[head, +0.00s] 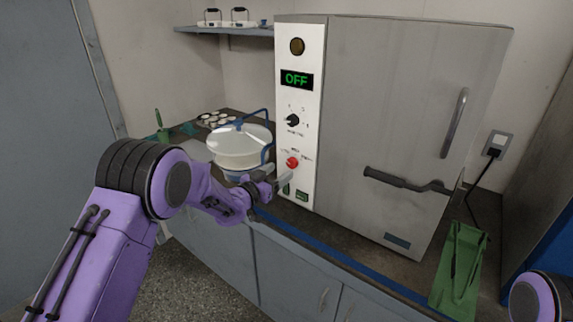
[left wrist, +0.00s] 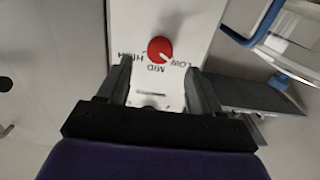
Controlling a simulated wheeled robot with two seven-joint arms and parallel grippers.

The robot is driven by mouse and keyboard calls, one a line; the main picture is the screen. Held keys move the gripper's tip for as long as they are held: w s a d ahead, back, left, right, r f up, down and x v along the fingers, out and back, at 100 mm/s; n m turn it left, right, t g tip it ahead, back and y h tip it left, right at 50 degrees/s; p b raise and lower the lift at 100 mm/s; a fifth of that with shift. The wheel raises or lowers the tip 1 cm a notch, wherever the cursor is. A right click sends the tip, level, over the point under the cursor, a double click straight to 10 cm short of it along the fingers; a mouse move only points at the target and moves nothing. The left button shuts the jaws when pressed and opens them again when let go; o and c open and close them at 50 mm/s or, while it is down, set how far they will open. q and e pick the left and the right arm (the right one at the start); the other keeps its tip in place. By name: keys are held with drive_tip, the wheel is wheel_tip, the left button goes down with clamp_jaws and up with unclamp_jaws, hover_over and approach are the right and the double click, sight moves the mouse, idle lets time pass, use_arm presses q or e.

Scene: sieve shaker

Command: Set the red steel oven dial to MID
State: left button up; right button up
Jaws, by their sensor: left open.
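The red dial (head: 292,162) sits low on the white control panel of the steel oven (head: 390,120). The wrist view shows the dial (left wrist: 160,50) close up, with LOW, MID and HIGH printed around it. MID is on the side facing my gripper in that view. I cannot tell surely which mark the dial points at. My left gripper (head: 284,182) is open just in front of the panel, near the dial and slightly below it. In the wrist view its two fingers (left wrist: 157,72) stand apart, with the dial beyond their tips. My right gripper is out of view.
A black knob (head: 292,120) and a display (head: 296,79) reading OFF are above the dial. A white round vessel with a blue frame (head: 240,148) stands close left of the panel. A green holder (head: 461,265) is at the right. The oven handle (head: 405,181) sticks out.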

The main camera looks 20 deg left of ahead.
sight(290, 164)
use_arm(q)
drive_tip(key=x, duration=0.5)
drive_tip(key=shift+w+p, duration=0.1)
drive_tip(key=shift+p, duration=0.3)
drive_tip(key=c, duration=1.1)
drive_tip(key=shift+o, duration=0.2)
drive_tip(key=shift+f+m+b, duration=0.25)
drive_tip(key=shift+m+b, duration=0.55)
drive_tip(key=shift+b, duration=0.35)
drive_tip(key=m+b, duration=0.7)
drive_tip(key=shift+d+f+b, duration=0.1)
drive_tip(key=shift+b, duration=0.25)
drive_tip(key=shift+r+m+b, duration=0.1)
drive_tip(key=shift+m+b, duration=0.75)
drive_tip(key=shift+r+m+b, duration=0.15)
drive_tip(key=shift+m+b, duration=0.65)
drive_tip(key=shift+m, duration=0.05)
